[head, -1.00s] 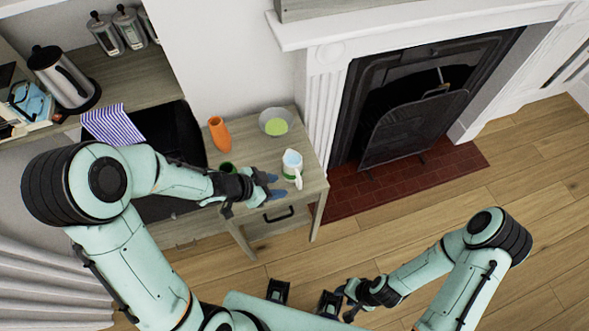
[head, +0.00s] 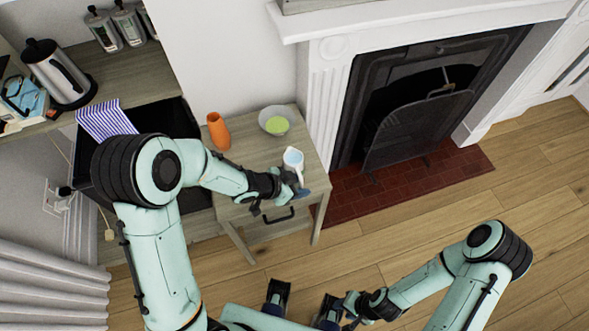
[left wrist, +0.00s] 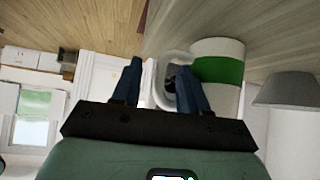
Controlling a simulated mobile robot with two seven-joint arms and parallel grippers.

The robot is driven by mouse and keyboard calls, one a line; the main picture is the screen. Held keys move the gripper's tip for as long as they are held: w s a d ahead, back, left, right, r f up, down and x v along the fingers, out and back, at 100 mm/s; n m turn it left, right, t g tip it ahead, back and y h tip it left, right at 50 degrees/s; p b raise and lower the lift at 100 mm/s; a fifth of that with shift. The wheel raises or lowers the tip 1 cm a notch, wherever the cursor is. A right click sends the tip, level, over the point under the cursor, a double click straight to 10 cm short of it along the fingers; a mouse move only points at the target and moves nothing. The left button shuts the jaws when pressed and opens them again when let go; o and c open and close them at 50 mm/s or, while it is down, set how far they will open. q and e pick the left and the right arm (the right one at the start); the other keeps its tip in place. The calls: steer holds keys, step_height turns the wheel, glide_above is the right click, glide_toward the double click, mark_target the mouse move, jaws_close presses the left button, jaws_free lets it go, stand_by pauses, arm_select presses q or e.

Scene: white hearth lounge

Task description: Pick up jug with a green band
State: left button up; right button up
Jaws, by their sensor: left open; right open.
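The white jug (head: 293,157) stands upright near the right edge of the small wooden table. Its green band (left wrist: 217,69) and curved white handle (left wrist: 170,72) show in the left wrist view. My left gripper (head: 298,185) is open at the jug's near side, close to the handle. My right gripper (head: 343,309) is open and empty, low over the floor, away from the table.
An orange vase (head: 218,131) and a grey bowl (head: 272,121) with something green inside stand on the wooden table (head: 247,150). The fireplace (head: 415,100) is to the right. A kettle (head: 55,73) stands on the counter at left. The floor at right is clear.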

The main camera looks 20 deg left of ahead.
arm_select(q)
jaws_close()
step_height(320, 180, up, 20)
steer(key=p, duration=1)
arm_select(e)
steer(key=w+r+t, duration=0.1)
steer(key=w+r, duration=0.8)
steer(key=r, duration=0.4)
steer(key=shift+w, duration=0.15)
